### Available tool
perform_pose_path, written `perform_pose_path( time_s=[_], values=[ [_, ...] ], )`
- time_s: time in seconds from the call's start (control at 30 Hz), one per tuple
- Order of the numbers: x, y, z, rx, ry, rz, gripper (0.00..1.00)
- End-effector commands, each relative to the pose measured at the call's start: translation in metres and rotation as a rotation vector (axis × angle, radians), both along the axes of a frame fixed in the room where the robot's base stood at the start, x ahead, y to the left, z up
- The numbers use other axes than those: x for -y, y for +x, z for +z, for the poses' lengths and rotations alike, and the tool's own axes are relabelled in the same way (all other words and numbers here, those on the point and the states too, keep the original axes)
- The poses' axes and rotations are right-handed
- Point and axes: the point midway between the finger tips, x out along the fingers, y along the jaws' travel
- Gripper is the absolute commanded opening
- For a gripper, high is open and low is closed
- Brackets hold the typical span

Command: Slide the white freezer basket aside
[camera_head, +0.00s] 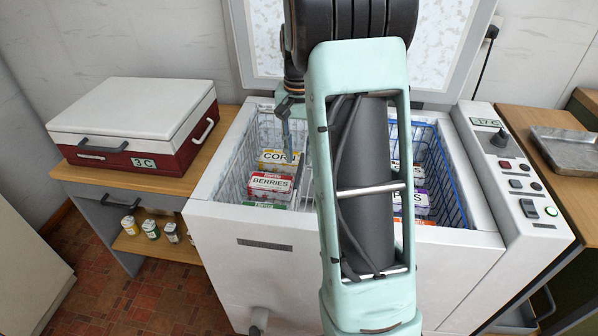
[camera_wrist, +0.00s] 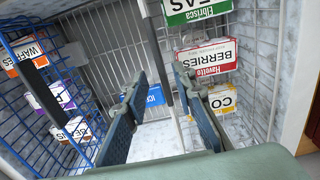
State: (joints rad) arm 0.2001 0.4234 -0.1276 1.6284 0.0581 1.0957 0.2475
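The white freezer basket (camera_head: 243,150) is a pale wire basket in the left part of the open chest freezer (camera_head: 232,222). Its wire wall (camera_wrist: 118,48) also shows in the wrist view. Food boxes are seen through or beside its wires, among them a red-and-white BERRIES box (camera_head: 270,184) and a yellow CORN box (camera_head: 277,158). My gripper (camera_wrist: 160,82) points down into the freezer, its two fingers apart. A grey upright bar shows between the fingers in the wrist view; I cannot tell whether they touch it. My arm hides the freezer's middle in the head view.
A blue wire basket (camera_head: 455,205) with several boxes is in the freezer's right part. The raised lid (camera_head: 432,60) stands behind. A control panel (camera_head: 515,175) borders the right side. A red-and-white cool box (camera_head: 130,122) sits on the left table (camera_head: 224,122).

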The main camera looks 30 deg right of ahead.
Motion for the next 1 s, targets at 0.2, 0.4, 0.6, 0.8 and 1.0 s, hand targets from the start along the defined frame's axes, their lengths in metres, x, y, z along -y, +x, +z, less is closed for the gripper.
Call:
perform_pose_path(
  time_s=[0.2, 0.4, 0.6, 0.8, 1.0],
  values=[
    [0.000, 0.000, -0.041, 0.001, 0.001, -0.002, 0.25],
    [0.000, 0.000, -0.056, 0.002, 0.001, -0.002, 0.25],
    [0.000, 0.000, -0.058, 0.003, 0.001, -0.003, 0.25],
    [0.000, 0.000, -0.058, 0.003, 0.001, -0.003, 0.15],
    [0.000, 0.001, -0.057, 0.003, 0.001, -0.003, 0.00]
  ],
)
